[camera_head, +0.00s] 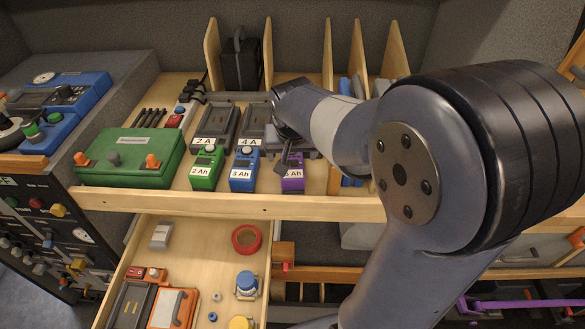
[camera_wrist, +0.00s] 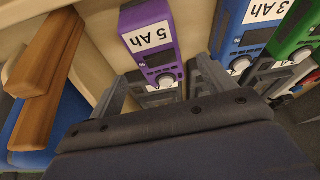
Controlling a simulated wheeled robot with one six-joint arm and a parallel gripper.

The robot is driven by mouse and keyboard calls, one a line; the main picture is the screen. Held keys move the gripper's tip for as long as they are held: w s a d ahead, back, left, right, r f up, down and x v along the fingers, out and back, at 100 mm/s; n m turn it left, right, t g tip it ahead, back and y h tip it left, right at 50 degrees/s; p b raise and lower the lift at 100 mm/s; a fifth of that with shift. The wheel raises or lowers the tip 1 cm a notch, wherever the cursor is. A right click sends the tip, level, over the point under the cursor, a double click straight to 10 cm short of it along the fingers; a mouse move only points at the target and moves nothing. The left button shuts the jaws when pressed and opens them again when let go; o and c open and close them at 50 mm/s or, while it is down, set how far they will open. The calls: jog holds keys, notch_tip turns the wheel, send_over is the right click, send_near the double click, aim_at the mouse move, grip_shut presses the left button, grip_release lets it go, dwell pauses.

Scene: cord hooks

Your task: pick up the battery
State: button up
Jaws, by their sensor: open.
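Three labelled batteries stand in a row on the wooden shelf: a green 2 Ah battery (camera_head: 205,169), a blue 3 Ah battery (camera_head: 243,172) and a purple 5 Ah battery (camera_head: 293,181). My gripper (camera_head: 288,150) is open above the purple battery and partly covers it. In the wrist view, the purple battery (camera_wrist: 150,38) lies just ahead of and between the fingers of my gripper (camera_wrist: 160,90), with its round knob end towards me. The blue battery (camera_wrist: 243,32) and green battery (camera_wrist: 300,38) are to its right there. I cannot tell whether a finger touches the purple battery.
Grey chargers marked 2 A (camera_head: 212,125) and 4 A (camera_head: 253,123) sit behind the batteries. A green case (camera_head: 130,158) stands at left. Wooden dividers (camera_head: 327,55) rise behind. An open drawer (camera_head: 190,262) below holds a red tape roll (camera_head: 246,239) and other items.

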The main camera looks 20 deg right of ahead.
aim_at(292, 162)
jog(key=shift+s+x, duration=0.1)
jog(key=shift+x, duration=1.2)
jog(key=shift+s+x, duration=0.15)
jog(key=shift+x, duration=1.15)
jog(key=shift+f, duration=0.1)
jog(key=shift+c, duration=0.4)
jog(key=c, duration=1.3)
